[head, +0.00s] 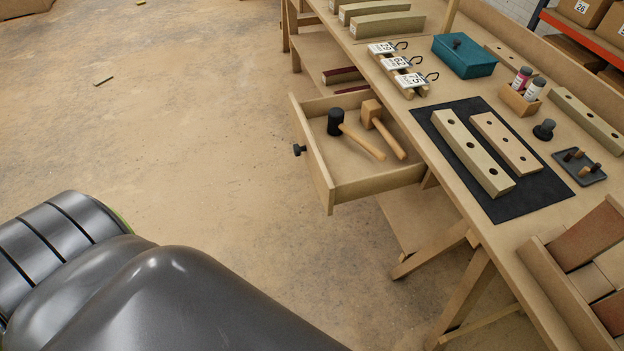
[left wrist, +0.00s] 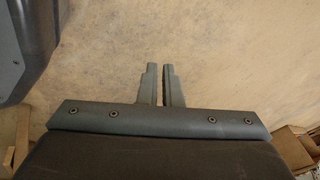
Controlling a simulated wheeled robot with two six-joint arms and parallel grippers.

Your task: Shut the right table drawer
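The right table drawer (head: 322,181) is pulled well out of the wooden workbench, towards the left in the head view. Its dark round knob (head: 299,150) sits on the front panel. A black-headed mallet (head: 336,122) and a wooden mallet (head: 372,115) lie inside. My left gripper (left wrist: 160,66) shows only in the left wrist view, over bare floor. Its two fingers are close together with a narrow gap, and nothing shows between them. No contact with the drawer is visible. My right gripper is in neither view.
Trestle legs (head: 470,290) stand below. The floor (head: 190,130) left of the drawer is mostly clear, with small scraps.

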